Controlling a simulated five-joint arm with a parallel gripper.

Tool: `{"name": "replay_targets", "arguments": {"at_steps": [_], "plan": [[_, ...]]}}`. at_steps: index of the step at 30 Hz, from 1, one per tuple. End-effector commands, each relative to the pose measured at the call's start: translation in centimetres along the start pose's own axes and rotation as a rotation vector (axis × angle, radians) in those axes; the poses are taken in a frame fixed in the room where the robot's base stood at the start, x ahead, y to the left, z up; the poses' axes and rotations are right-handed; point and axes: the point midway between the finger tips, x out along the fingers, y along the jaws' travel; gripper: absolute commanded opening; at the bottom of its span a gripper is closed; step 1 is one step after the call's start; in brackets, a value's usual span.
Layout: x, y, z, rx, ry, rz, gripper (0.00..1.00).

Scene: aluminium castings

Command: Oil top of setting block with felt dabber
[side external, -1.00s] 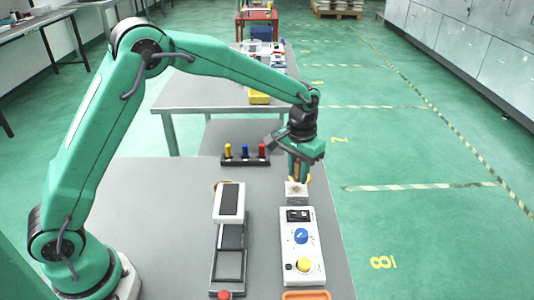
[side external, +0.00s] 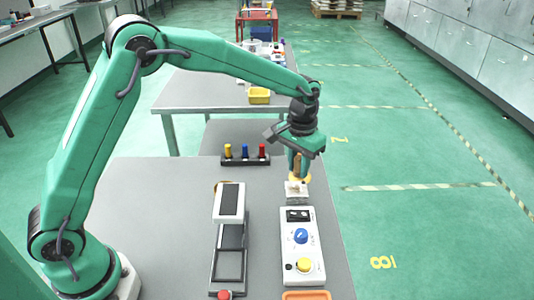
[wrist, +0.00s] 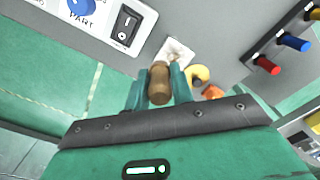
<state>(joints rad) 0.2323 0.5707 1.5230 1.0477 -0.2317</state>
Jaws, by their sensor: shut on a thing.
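My gripper (side external: 298,172) is shut on the felt dabber, whose brown wooden handle (wrist: 159,84) shows between the fingers in the wrist view. The dabber's felt end is hidden there by the handle. The setting block (side external: 297,191) is a small pale block at the far end of the white control panel. It also shows in the wrist view (wrist: 177,50), just beyond the dabber, with brownish marks on its top. My gripper is above the block; I cannot tell whether the felt touches it.
The white control panel (side external: 288,250) has a black switch, a blue knob and a yellow button. A yellow curved piece (wrist: 198,74) and an orange piece (wrist: 213,92) lie close to the block. A rack of coloured pegs (side external: 245,160) and a black-and-white device (side external: 229,203) stand left.

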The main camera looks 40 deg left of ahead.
Motion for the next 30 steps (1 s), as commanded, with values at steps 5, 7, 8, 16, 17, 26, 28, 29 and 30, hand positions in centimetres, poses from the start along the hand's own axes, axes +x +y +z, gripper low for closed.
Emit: {"name": "replay_targets", "arguments": {"at_steps": [5,7,8,16,17,26,28,29,30], "plan": [[0.0,0.5,-0.5,0.001,0.001,0.0,0.01],[0.1,0.7,-0.7,0.001,0.001,0.0,0.01],[0.1,0.8,-0.8,0.001,0.001,0.0,0.01],[0.5,0.8,-0.8,0.0,-0.001,0.0,0.01],[0.7,0.8,-0.8,0.0,-0.001,0.0,0.01],[3.2,0.8,-0.8,0.0,-0.002,0.0,0.01],[3.8,0.8,-0.8,0.0,-0.002,-0.001,0.01],[4.1,0.8,-0.8,0.0,-0.002,0.0,0.01],[4.5,0.8,-0.8,0.0,-0.002,0.0,0.01]]}}
